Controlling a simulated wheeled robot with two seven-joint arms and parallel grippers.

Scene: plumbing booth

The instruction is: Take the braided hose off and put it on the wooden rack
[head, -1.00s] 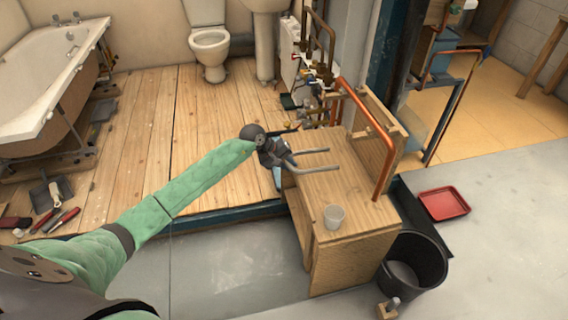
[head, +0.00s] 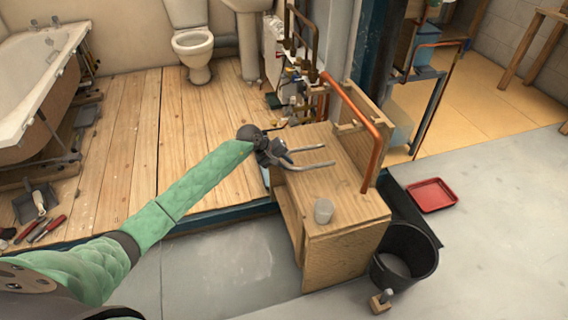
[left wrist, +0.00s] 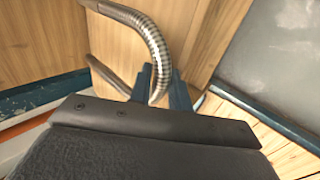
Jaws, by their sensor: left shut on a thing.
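The braided hose (head: 308,165) is a grey, bent length with two arms pointing right over the wooden bench top. My left gripper (head: 277,152) is shut on it near its bend, at the left edge of the bench. In the left wrist view the ribbed hose (left wrist: 154,40) curves down between the blue-grey fingers (left wrist: 162,88). Whether the hose touches the bench top is unclear. The wooden bench (head: 345,252) has an upright back board with wooden pegs (head: 349,128), which looks like the rack. My right gripper is not in view.
A copper pipe (head: 352,105) runs along the back board and down its right side. Pipes and valves (head: 302,75) are behind. A black bucket (head: 404,262) and red tray (head: 432,195) are on the floor to the right.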

